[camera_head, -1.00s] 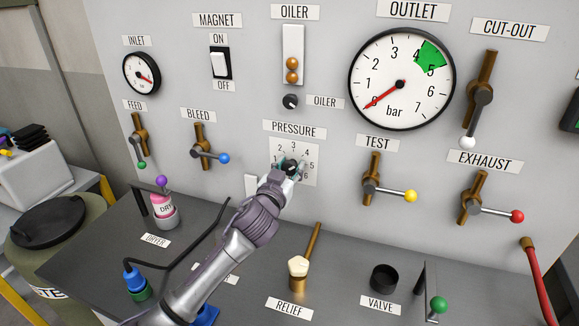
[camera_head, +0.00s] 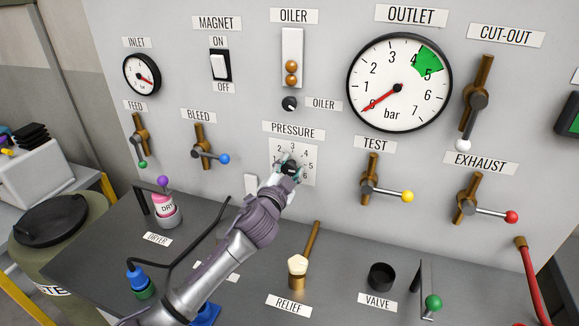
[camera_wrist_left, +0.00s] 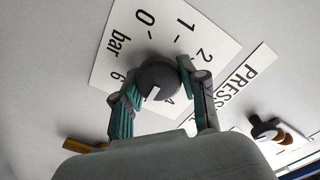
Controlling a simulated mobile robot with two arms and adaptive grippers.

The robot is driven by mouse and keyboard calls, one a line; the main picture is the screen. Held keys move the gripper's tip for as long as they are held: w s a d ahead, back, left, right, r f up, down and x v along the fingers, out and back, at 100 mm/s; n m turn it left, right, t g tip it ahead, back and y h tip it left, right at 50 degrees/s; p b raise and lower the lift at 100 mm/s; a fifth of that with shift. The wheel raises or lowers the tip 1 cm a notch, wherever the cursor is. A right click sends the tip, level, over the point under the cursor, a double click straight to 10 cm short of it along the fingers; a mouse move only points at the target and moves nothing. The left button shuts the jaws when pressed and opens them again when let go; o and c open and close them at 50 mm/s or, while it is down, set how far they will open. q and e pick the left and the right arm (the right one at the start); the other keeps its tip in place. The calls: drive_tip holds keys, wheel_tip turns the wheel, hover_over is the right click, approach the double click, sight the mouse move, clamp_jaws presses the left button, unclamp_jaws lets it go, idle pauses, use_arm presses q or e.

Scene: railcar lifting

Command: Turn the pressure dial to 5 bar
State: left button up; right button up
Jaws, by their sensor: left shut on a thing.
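The pressure dial is a dark round knob (camera_wrist_left: 158,76) on a white scale plate (camera_head: 309,176) under the PRESSURE label (camera_head: 293,130). My left gripper (camera_head: 290,168) reaches it from below and is shut on the knob. In the left wrist view its teal-padded fingers (camera_wrist_left: 162,92) stand on either side of the knob. A white mark on the knob lies on the side between the 4 and the 6; the 5 is hidden there behind the gripper. The outlet gauge (camera_head: 399,84) has its red needle at 0. My right gripper is out of view.
Around the dial are the bleed lever (camera_head: 203,150), the oiler knob (camera_head: 290,103) and the test lever (camera_head: 378,188). On the desk below stand the relief handle (camera_head: 298,266) and the valve cup (camera_head: 382,276). The panel right beside the scale plate is clear.

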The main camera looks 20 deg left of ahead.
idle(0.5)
use_arm(q)
drive_tip(key=o, duration=1.1)
drive_tip(key=s, duration=1.2)
drive_tip(key=shift+a, duration=0.2)
drive_tip(key=shift+f, duration=0.1)
